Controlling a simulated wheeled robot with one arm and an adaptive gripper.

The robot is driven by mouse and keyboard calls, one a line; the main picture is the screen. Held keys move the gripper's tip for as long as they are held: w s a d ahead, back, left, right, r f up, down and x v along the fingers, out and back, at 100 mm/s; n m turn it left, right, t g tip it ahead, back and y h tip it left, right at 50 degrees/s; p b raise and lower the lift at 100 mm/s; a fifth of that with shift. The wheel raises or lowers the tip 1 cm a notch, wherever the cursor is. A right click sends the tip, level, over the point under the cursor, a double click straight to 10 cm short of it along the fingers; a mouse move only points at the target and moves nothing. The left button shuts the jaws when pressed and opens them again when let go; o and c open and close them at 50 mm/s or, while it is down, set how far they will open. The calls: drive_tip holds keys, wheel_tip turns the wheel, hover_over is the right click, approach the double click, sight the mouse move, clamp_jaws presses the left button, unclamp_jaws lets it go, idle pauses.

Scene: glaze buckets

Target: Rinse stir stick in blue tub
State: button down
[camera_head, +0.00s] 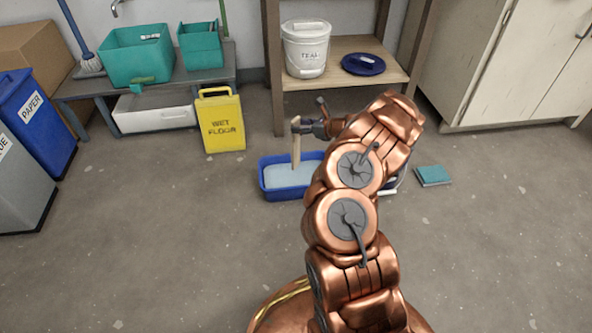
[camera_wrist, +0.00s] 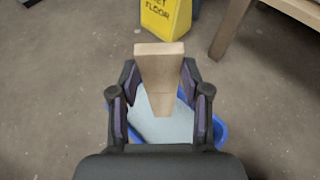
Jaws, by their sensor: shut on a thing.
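My gripper (camera_head: 312,128) is shut on the wooden stir stick (camera_head: 296,146) near its upper end. The stick is a pale, flat piece of wood, held roughly upright over the blue tub (camera_head: 275,189). The tub stands on the floor and holds pale blue water (camera_head: 285,176). The stick's lower end appears to reach the water, but I cannot tell how deep. In the wrist view the stick (camera_wrist: 159,66) stands between the two fingers of my gripper (camera_wrist: 160,100), with the tub (camera_wrist: 221,132) below. My arm hides the tub's right side in the head view.
A yellow wet-floor sign (camera_head: 221,122) stands behind the tub to the left. A wooden shelf (camera_head: 345,48) behind holds a white TEAL bucket (camera_head: 306,54) and a dark blue lid (camera_head: 363,64). A teal pad (camera_head: 433,176) lies on the floor at right. The floor at left front is clear.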

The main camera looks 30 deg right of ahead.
drive_tip(key=shift+r+p, duration=1.75)
drive_tip(key=shift+r, duration=0.8)
